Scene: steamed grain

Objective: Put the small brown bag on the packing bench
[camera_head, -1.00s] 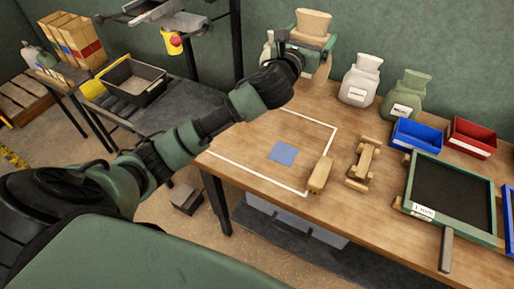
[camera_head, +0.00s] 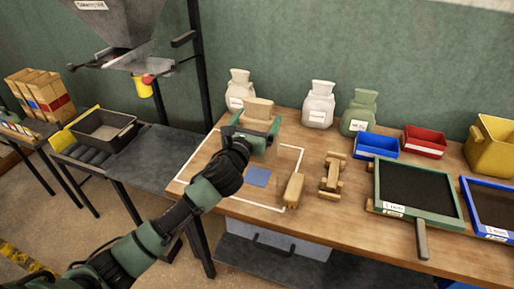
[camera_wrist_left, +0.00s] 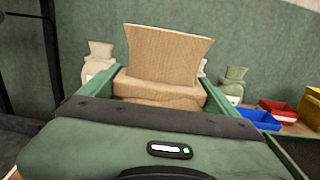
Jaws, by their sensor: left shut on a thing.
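The small brown bag (camera_head: 258,110) is upright between the fingers of my left gripper (camera_head: 250,133). It also shows in the left wrist view (camera_wrist_left: 165,58), with a green finger on each side of it. My left gripper is shut on its lower part. The bag is over the back part of the white outlined area on the packing bench (camera_head: 227,206). The gripper hides its base, so I cannot tell if it touches the bench top. My right gripper is not in view.
A cream sack (camera_head: 240,90), a white sack (camera_head: 318,103) and a green sack (camera_head: 358,112) stand along the back. A blue square (camera_head: 258,177), a wooden block (camera_head: 293,190) and a wooden stand (camera_head: 331,176) lie in front. Bins and framed sieves (camera_head: 415,190) fill the right.

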